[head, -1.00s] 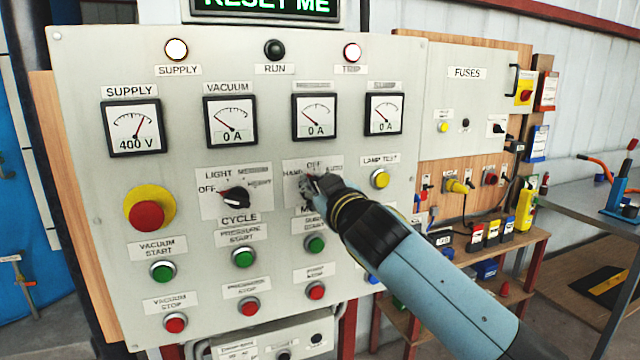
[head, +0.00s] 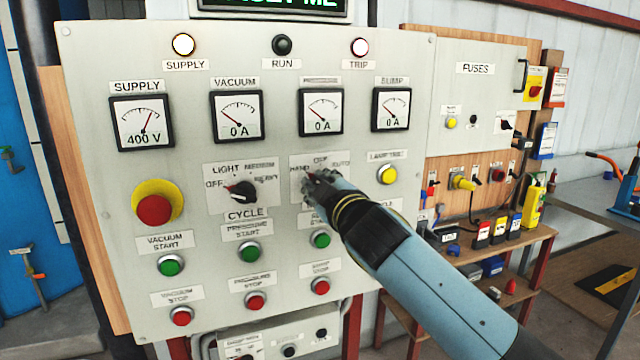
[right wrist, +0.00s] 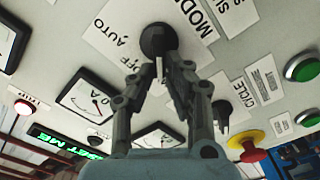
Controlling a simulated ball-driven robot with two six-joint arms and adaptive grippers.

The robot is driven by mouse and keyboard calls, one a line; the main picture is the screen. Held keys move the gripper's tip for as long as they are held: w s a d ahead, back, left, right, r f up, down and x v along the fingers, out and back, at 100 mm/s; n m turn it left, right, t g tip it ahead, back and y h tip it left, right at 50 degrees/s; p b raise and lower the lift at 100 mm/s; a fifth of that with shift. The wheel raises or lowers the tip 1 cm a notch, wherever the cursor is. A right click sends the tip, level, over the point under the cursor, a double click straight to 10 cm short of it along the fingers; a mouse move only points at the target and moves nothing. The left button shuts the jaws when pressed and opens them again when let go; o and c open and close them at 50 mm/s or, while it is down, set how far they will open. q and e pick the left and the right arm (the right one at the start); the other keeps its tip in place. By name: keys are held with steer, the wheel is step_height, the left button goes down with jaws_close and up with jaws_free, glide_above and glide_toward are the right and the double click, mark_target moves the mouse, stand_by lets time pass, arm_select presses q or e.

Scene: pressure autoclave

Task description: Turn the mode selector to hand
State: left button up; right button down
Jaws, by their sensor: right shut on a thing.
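The mode selector is a round black knob (right wrist: 158,40) on the grey control panel (head: 90,100). Its plate (head: 325,160) carries HAND at the left, OFF at the top and AUTO at the right. My right gripper (head: 318,187) reaches the knob from the lower right and hides most of it in the head view. In the right wrist view its two fingers (right wrist: 160,68) are closed on the knob. A small red spot shows by the fingers below HAND, but I cannot tell the knob's setting for sure. My left gripper is not in view.
The cycle selector (head: 242,191) and a red emergency button (head: 154,209) sit to the left. Green start buttons (head: 320,239) and red stop buttons (head: 320,286) are below. A yellow lamp test button (head: 387,174) is close on the right. A fuse board (head: 475,100) stands further right.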

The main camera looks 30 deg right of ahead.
steer(key=c, duration=1.4)
jaws_free()
steer(key=shift+o, duration=0.2)
steer(key=v, duration=1.2)
steer(key=shift+f, duration=0.15)
